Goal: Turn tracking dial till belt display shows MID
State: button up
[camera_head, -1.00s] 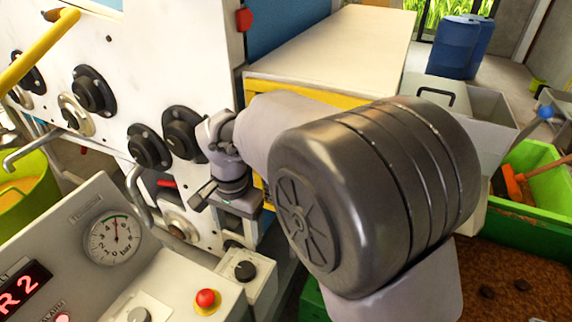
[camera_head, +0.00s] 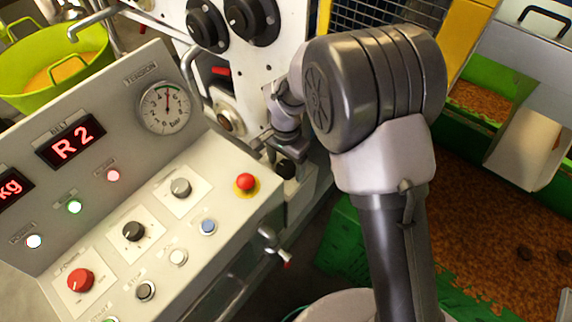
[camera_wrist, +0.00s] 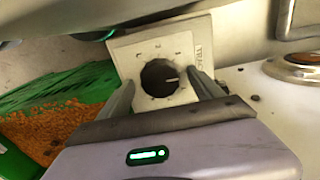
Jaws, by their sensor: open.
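The tracking dial (camera_wrist: 158,78) is a round black knob on a white plate with printed marks in the wrist view, its label partly hidden. Its white pointer line points right in that picture. My gripper (camera_wrist: 160,80) is open, with one finger on each side of the knob and a visible gap to it; depth is hard to judge. In the head view my gripper (camera_head: 283,146) is just above the small black knob (camera_head: 287,168) beside the panel's right end. The belt display (camera_head: 72,142) shows R 2 in red.
The sloped control panel has a red emergency button (camera_head: 246,182), a black knob (camera_head: 134,231) and a red knob (camera_head: 80,281) left of my arm. A tension gauge (camera_head: 164,108) stands behind. A green crate (camera_head: 348,245) is low at right.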

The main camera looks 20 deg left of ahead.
jog(key=shift+c, duration=0.2)
jog(key=c, duration=1.3)
jog(key=n+p, duration=0.1)
jog(key=n, duration=0.2)
jog(key=shift+r+n, duration=0.1)
jog(key=shift+n, duration=0.3)
jog(key=n+p, duration=0.1)
jog(key=n, duration=0.2)
jog(key=shift+n, duration=0.4)
jog(key=n+p, duration=0.1)
jog(key=n, duration=0.3)
jog(key=shift+n+p, duration=0.7)
jog(key=shift+n, duration=1.3)
